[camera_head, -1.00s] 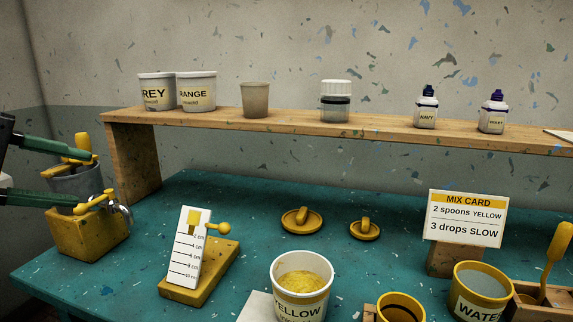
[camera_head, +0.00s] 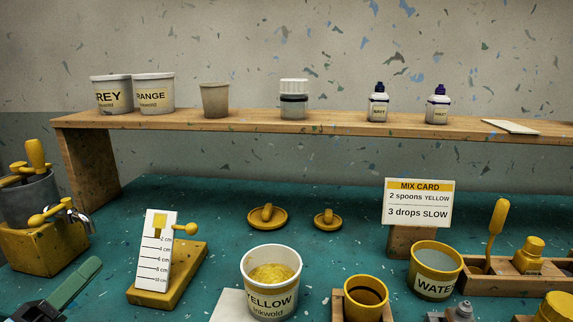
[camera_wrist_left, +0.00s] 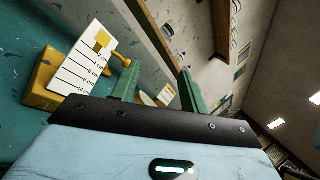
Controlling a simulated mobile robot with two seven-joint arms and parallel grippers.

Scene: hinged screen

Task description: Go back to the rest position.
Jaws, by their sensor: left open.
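My left gripper (camera_wrist_left: 156,82) is open and empty. Its two green fingers stand apart in the left wrist view, with nothing between them. In the head view one green finger (camera_head: 75,284) shows at the lower left, in front of the yellow block (camera_head: 42,250) and left of the depth gauge (camera_head: 157,260); the rest of the gripper is mostly cut off by the frame. The gauge also shows in the left wrist view (camera_wrist_left: 85,66), left of the fingers. My right gripper is not in view.
A grey pot (camera_head: 30,203) with yellow-handled tools stands on the yellow block. The yellow tub (camera_head: 270,285), yellow cup (camera_head: 368,297), water pot (camera_head: 434,272) and wooden tray (camera_head: 500,284) line the front. A shelf (camera_head: 250,122) with containers runs behind.

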